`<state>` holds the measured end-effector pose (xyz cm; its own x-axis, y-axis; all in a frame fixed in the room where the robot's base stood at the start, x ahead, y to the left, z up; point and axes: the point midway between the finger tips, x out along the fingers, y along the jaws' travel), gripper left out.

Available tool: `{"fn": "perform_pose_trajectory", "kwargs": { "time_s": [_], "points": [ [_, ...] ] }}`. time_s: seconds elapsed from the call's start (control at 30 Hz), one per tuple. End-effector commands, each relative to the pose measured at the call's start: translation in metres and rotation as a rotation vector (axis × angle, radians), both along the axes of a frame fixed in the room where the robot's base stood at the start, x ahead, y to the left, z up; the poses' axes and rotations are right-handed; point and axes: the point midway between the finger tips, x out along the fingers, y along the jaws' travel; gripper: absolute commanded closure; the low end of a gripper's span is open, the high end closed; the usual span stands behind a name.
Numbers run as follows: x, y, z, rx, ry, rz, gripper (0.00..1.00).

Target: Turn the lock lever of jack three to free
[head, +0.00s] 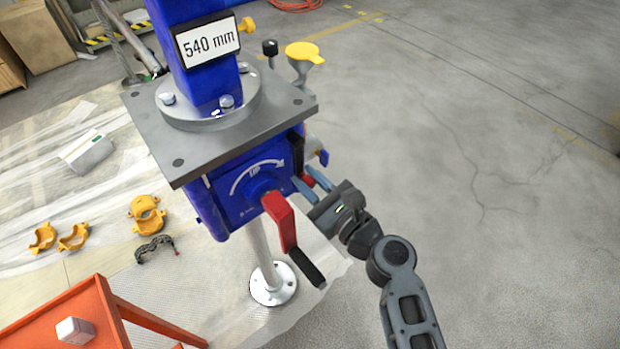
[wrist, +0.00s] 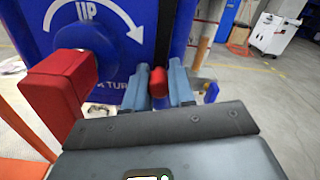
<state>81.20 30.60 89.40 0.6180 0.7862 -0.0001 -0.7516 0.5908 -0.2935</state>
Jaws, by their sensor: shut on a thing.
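A blue screw jack (head: 232,200) with a grey top plate fills the middle of the head view; no jack number is readable. My gripper (head: 311,181) is at the right side of its housing. In the wrist view, my gripper's (wrist: 158,88) two blue-grey fingers stand on either side of a small red lever end (wrist: 158,76) and are shut on it. The lever's other end is hidden, and I cannot read any lock or free marking. The jack's front has a white curved arrow marked UP (wrist: 88,14).
A red crank (head: 281,222) with a black grip hangs from the jack's front, left of my gripper; it shows close by in the wrist view (wrist: 55,92). Yellow clamps (head: 147,214) and an orange table (head: 75,320) are at left. The floor at right is clear.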

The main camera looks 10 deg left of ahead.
Motion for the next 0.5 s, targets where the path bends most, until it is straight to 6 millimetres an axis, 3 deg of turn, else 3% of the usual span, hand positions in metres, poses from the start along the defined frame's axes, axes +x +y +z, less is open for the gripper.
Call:
{"fn": "perform_pose_trajectory", "kwargs": {
  "time_s": [0.07, 0.1, 0.2, 0.33, 0.5],
  "points": [
    [-0.0064, 0.0040, -0.0058, -0.006, 0.007, 0.015, 1.00],
    [-0.0066, 0.0041, -0.0058, -0.007, 0.006, 0.016, 0.75],
    [-0.0061, 0.0039, -0.0054, -0.005, 0.007, 0.014, 0.65],
    [-0.0046, 0.0033, -0.0037, -0.004, 0.004, 0.012, 0.53],
    [-0.0029, 0.0023, -0.0020, -0.002, 0.001, 0.008, 0.52]
  ]
}}
